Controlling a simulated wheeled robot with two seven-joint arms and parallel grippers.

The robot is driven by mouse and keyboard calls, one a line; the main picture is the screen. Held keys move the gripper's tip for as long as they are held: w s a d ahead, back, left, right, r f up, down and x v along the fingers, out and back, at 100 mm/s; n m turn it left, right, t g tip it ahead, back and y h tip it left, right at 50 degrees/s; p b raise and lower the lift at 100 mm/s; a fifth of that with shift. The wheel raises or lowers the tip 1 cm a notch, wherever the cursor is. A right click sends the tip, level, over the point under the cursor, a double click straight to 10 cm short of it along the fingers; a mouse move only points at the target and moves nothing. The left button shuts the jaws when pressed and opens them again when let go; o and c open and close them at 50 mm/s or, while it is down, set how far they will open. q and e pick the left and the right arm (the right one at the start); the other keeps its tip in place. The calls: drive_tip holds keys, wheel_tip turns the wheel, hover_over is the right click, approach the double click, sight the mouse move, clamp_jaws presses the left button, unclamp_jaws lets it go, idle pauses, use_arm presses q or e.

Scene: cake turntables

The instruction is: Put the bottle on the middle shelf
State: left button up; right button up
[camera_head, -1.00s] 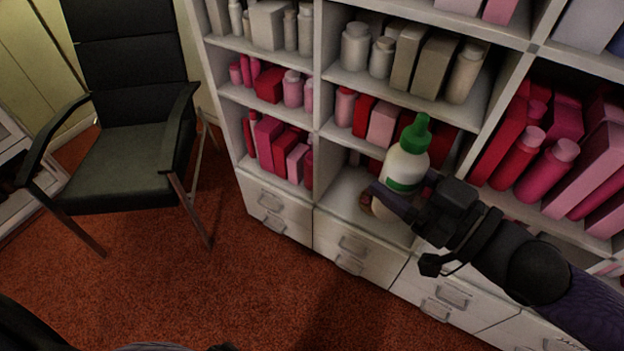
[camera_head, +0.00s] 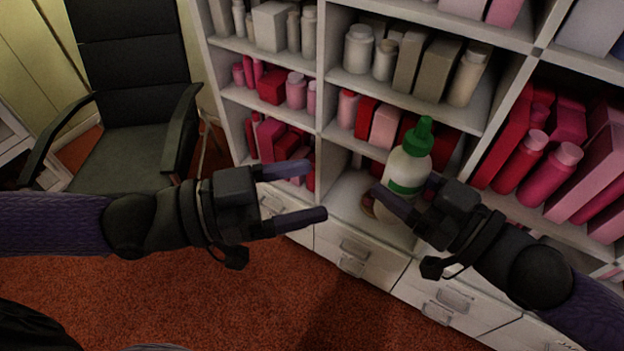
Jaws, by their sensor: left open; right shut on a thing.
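The white bottle (camera_head: 406,168) with a green cap and green band stands nearly upright, slightly tilted, in front of the lower part of the white shelf unit (camera_head: 319,70). My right gripper (camera_head: 402,197) is shut on its lower part. The fingers hide some of the bottle's base, and I cannot tell whether it touches the board below. My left gripper (camera_head: 314,191) is open and empty, to the left of the bottle, with its fingers pointing right. A shelf with red and pink boxes lies behind the bottle, below one with grey jars (camera_head: 357,49).
A lower shelf board (camera_head: 346,193) has bare room left of the bottle. White drawers (camera_head: 360,252) run below. Red and pink packages (camera_head: 540,165) fill the right compartment. A black chair (camera_head: 125,155) stands at the left on red carpet.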

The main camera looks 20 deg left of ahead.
sight(389, 174)
use_arm(q)
drive_tip(key=x, duration=1.2)
drive_tip(key=shift+s+d+r, duration=0.1)
drive_tip(key=c, duration=0.9)
drive_tip(key=shift+c, duration=0.6)
use_arm(e)
drive_tip(key=o, duration=1.3)
